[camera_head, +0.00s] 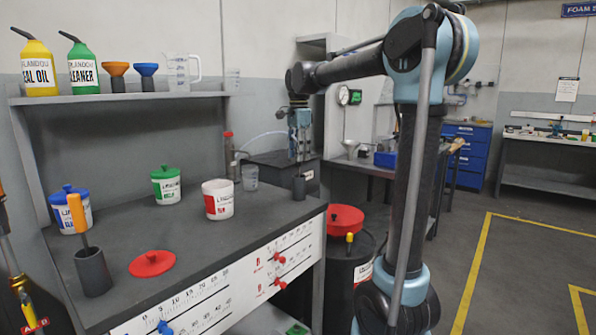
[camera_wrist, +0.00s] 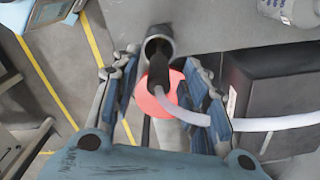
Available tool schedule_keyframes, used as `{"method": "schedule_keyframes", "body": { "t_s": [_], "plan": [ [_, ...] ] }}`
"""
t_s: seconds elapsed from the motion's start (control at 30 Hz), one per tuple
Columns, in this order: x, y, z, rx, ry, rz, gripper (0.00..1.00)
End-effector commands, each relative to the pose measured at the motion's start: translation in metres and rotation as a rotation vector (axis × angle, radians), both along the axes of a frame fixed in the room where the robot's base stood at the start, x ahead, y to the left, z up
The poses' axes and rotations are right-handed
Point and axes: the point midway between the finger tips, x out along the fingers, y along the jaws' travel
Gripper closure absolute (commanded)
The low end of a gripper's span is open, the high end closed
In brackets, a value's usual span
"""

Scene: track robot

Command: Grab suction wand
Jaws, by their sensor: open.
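The suction wand shows in the wrist view as a black handle (camera_wrist: 157,75) with a pale hose (camera_wrist: 195,118) running off to the right. It stands in a grey cylindrical holder (camera_wrist: 160,32). In the head view the dark holder (camera_head: 299,188) is at the right end of the workbench, and the wand is mostly hidden by my gripper (camera_head: 299,155). My gripper points down above the holder. In the wrist view, my gripper's (camera_wrist: 158,70) fingers are spread on either side of the handle, with visible gaps between.
A dark box (camera_head: 270,167) is behind the holder, with the hose leading from it. A drum with a red lid (camera_head: 345,219) stands beside the workbench (camera_head: 190,240). White tubs, including one with a green lid (camera_head: 166,184), stand on the bench. Open floor lies to the right.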

Motion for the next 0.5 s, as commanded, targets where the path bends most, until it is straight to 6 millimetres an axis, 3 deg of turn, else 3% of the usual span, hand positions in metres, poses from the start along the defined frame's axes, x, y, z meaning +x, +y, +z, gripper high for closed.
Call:
{"method": "schedule_keyframes", "body": {
  "t_s": [0.13,0.4,0.5],
  "plan": [
    [0.0003,-0.0003,-0.0122,0.0,0.0,-0.001,0.59],
    [0.0003,-0.0004,-0.014,0.0,0.0,-0.001,0.59],
    [0.0003,-0.0004,-0.0139,0.0,0.0,-0.001,0.82]
  ]
}}
